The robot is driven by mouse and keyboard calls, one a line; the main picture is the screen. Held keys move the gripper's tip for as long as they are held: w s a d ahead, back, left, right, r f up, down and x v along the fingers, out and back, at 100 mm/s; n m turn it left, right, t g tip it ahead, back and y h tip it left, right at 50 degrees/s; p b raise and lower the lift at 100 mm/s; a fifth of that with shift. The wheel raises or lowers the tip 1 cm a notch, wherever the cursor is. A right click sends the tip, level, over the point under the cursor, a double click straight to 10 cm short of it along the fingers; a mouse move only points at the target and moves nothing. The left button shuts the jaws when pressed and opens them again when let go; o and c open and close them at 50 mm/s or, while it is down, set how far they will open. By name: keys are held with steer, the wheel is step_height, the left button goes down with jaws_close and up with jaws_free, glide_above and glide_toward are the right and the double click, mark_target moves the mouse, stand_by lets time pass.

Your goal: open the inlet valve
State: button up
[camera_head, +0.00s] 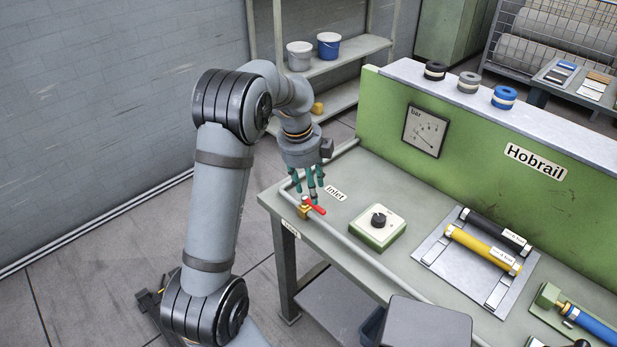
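The inlet valve has a small brass body (304,209) on the grey pipe near the left end of the green bench top. Its red handle (316,207) points to the right and slightly down in the picture, at an angle to the pipe. A white "Inlet" label (336,193) lies beside it. My gripper (312,192) points down just above the valve, its teal fingers spread apart with a gap between them. The fingers seem empty. Their tips overlap the valve in this view, so I cannot tell whether they touch the handle.
The grey pipe (372,263) runs along the bench (390,185) front edge. A box with a black knob (378,222) stands to the right. Beyond it is a tray with black and yellow cylinders (482,250). A pressure gauge (425,131) hangs on the green back panel.

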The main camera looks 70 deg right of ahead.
step_height(320, 180, up, 4)
glide_above(316, 208)
steer(key=w+a, duration=0.1)
steer(key=a, duration=0.2)
steer(key=shift+w+d+r, duration=0.15)
steer(key=shift+w+d, duration=0.05)
steer(key=shift+d, duration=0.05)
steer(key=f, duration=0.4)
steer(key=d+f, duration=0.1)
steer(key=f, duration=0.3)
steer(key=s+d+f, duration=0.1)
steer(key=f, duration=0.2)
steer(key=shift+f, duration=0.4)
steer(key=shift+d, duration=0.15)
